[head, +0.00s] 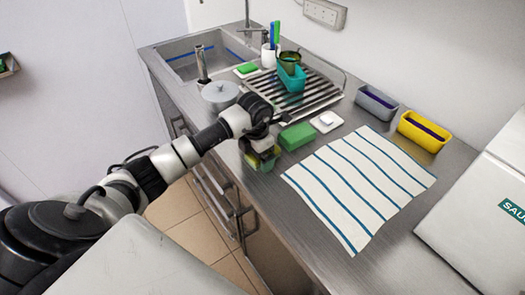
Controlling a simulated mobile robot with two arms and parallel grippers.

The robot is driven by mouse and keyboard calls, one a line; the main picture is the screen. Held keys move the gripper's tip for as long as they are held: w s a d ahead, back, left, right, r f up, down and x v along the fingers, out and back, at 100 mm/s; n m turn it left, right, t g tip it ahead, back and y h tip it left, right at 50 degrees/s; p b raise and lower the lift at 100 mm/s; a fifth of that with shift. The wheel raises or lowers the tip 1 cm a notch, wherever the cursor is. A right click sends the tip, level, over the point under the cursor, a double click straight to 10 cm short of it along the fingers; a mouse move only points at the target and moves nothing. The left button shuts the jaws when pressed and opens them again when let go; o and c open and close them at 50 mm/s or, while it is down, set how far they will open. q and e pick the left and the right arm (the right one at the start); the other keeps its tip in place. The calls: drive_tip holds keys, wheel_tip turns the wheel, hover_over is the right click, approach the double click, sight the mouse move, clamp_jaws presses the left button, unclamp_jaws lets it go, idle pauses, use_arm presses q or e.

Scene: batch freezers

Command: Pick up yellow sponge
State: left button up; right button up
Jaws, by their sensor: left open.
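A yellow-green block that looks like the yellow sponge (269,164) lies at the counter's front edge. My left gripper (260,153) is right over it and hides much of it. The gripper is open and points down, with its fingers around or just above the block; I cannot tell whether they touch it. A green sponge (297,136) lies on the counter just right of the gripper. My right gripper is not in view.
A striped cloth (360,182) lies to the right. A white dish (326,121), a grey bin (376,102) and a yellow bin (424,131) stand behind it.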

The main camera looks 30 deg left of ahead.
use_arm(q)
drive_tip(key=c, duration=1)
